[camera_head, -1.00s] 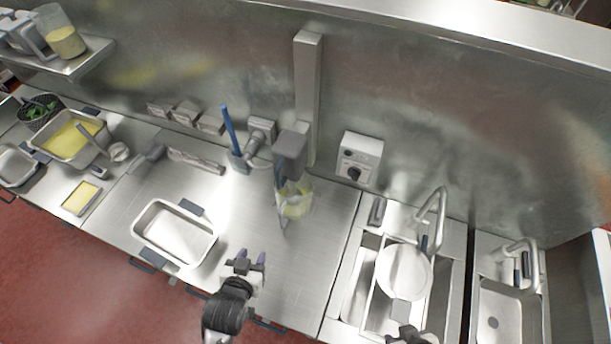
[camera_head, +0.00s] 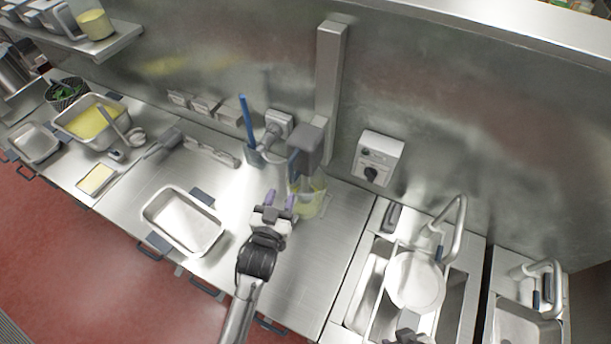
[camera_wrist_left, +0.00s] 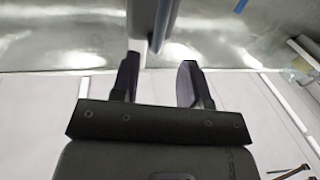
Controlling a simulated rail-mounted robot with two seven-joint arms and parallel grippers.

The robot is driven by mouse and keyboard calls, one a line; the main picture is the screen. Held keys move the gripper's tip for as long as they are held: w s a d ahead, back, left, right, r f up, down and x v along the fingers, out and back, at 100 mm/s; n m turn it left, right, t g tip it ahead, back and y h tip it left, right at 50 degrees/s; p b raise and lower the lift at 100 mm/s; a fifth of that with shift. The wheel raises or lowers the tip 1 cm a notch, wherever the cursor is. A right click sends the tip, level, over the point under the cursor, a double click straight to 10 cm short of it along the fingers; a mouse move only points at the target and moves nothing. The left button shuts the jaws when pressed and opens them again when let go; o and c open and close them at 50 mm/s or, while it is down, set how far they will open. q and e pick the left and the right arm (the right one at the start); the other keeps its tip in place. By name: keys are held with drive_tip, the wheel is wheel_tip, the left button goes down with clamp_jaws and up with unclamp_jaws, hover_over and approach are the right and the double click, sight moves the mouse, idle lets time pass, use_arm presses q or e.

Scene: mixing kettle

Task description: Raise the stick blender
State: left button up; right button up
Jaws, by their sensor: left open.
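The stick blender (camera_head: 308,143) is a grey block-shaped unit mounted at the tall metal wall post. Its lower end goes down into a clear jug (camera_head: 313,201) with yellow-green contents on the counter. My left gripper (camera_head: 281,198) is open and empty, just left of the jug in the head view. It also shows in the left wrist view (camera_wrist_left: 160,78), with both dark fingers apart. A grey upright part stands beyond the fingertips there; I cannot tell which part it is. My right gripper (camera_head: 408,338) shows only partly at the bottom edge, its jaws unclear.
A wall control box (camera_head: 378,158) with a dark knob is right of the post. An empty metal pan (camera_head: 183,220) stands left of my left arm. A blue-handled tool (camera_head: 247,120) stands by the wall. Right are sinks with a white round plate (camera_head: 414,283). The left counter holds food pans.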

sight(290, 173)
use_arm(q)
drive_tip(key=b+x, duration=0.6)
drive_tip(key=x, duration=0.2)
drive_tip(key=shift+w+d+f, duration=0.15)
drive_tip(key=shift+w+f, duration=0.05)
drive_tip(key=shift+w, duration=0.15)
drive_tip(key=shift+r, duration=0.25)
drive_tip(key=shift+p, duration=0.4)
drive_tip(key=shift+w, duration=0.1)
drive_tip(key=shift+c, duration=0.3)
clamp_jaws()
